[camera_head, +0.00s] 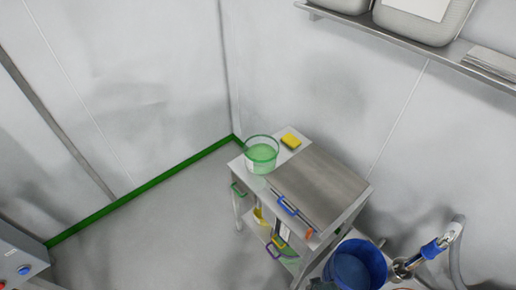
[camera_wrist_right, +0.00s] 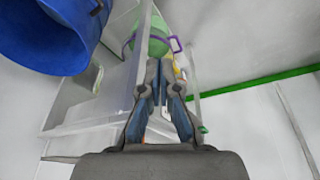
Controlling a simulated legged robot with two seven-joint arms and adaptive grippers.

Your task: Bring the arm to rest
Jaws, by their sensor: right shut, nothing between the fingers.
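My right gripper (camera_wrist_right: 158,70) shows in the right wrist view, with its two fingers closed together and nothing between them. Beyond its fingertips are the metal frame of a cart and, farther off, a green container with a purple handle (camera_wrist_right: 175,43). The fingertips overlap the cart in the picture; I cannot tell how far apart they are. My left gripper is in neither view. In the head view no gripper is clearly seen.
A steel cart (camera_head: 318,183) stands by the wall with a green translucent bucket (camera_head: 261,155) and a yellow sponge (camera_head: 291,141) on top. A blue bucket (camera_head: 356,266) is at the lower right; a blue vessel also shows in the wrist view (camera_wrist_right: 60,30). Open floor (camera_head: 170,225) lies left.

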